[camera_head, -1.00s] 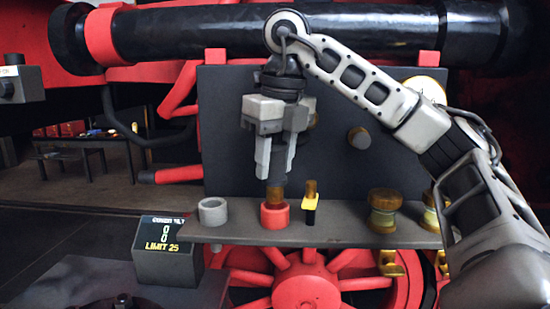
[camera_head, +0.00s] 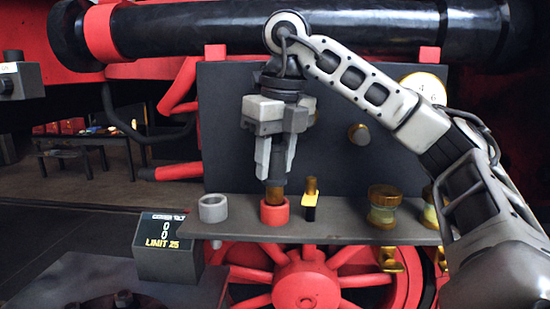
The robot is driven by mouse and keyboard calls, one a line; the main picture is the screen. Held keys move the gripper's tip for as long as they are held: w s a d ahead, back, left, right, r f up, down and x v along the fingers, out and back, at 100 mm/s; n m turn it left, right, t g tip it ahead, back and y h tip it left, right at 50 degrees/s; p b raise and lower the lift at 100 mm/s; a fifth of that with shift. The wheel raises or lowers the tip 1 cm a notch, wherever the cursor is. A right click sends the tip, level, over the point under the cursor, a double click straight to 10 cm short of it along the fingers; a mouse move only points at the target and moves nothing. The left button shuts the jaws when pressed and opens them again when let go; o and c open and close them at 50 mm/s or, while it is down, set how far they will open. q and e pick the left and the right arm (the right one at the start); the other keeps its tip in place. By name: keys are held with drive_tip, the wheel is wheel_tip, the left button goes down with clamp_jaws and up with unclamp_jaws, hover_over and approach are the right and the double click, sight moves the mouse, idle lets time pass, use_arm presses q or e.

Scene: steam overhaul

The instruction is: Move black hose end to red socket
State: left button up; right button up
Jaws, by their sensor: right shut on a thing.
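My right gripper (camera_head: 275,172) hangs fingers-down in front of the dark panel, shut on the black hose end (camera_head: 275,193), a dark piece with a brass-coloured lower part. Most of the held piece is hidden by the fingers. Its brass part is upright at the mouth of the red socket (camera_head: 274,215), a short red ring on the grey shelf. I cannot tell how deep it sits in the ring. My left gripper is not in view.
On the grey shelf (camera_head: 350,233), a pale grey socket (camera_head: 213,209) stands left of the red one. A brass and yellow-black fitting (camera_head: 310,199) stands close on its right. Brass fittings (camera_head: 384,207) stand farther right. A dark display box (camera_head: 167,246) is at lower left.

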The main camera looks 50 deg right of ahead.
drive_tip(key=shift+f, duration=0.65)
idle(0.8)
drive_tip(key=shift+f, duration=0.1)
drive_tip(key=shift+f+b, duration=0.65)
drive_tip(key=o, duration=1.3)
drive_tip(key=shift+c, duration=0.2)
drive_tip(key=r+p, duration=0.2)
drive_tip(key=r, duration=0.1)
drive_tip(key=shift+s+r, duration=0.2)
drive_tip(key=shift+r, duration=0.1)
drive_tip(key=shift+s+r+b, duration=0.1)
drive_tip(key=shift+r+b, duration=0.05)
drive_tip(key=shift+b, duration=0.2)
wheel_tip(320, 180, up, 12)
drive_tip(key=s, duration=0.1)
drive_tip(key=shift+s, duration=0.4)
